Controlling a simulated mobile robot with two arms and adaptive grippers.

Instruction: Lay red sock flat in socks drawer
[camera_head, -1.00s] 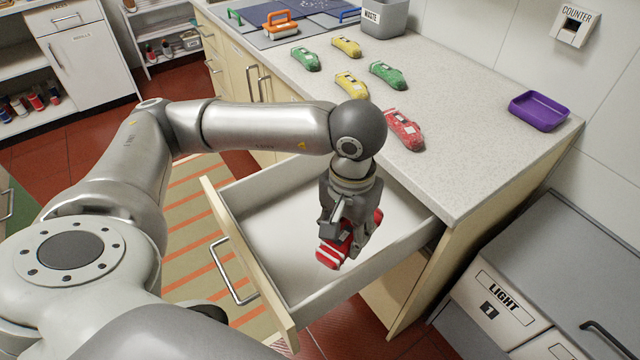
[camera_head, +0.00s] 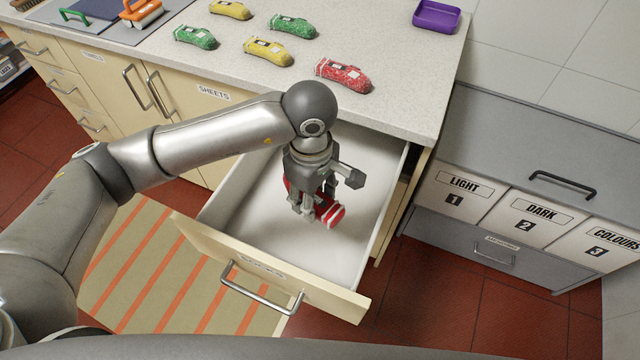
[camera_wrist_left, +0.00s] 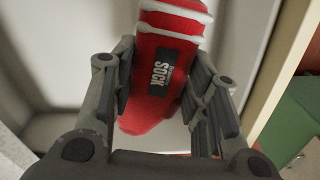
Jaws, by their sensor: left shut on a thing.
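My left gripper (camera_head: 316,205) is over the open white-lined drawer (camera_head: 262,222), shut on a red sock (camera_head: 333,215) with white stripes at its end. In the left wrist view the red sock (camera_wrist_left: 160,60) lies between both fingers, its dark "SOCK" label facing the camera. The drawer's pale inside shows behind it. Whether the sock touches the drawer floor, I cannot tell. The drawer looks otherwise empty. Another red bundle (camera_head: 343,75) lies on the counter above the drawer. My right gripper is not in view.
The speckled counter (camera_head: 400,95) holds yellow bundles (camera_head: 269,51), green bundles (camera_head: 196,37) and a purple tray (camera_head: 437,16). The drawer front (camera_head: 270,265) has a metal handle. A striped rug (camera_head: 150,270) lies below.

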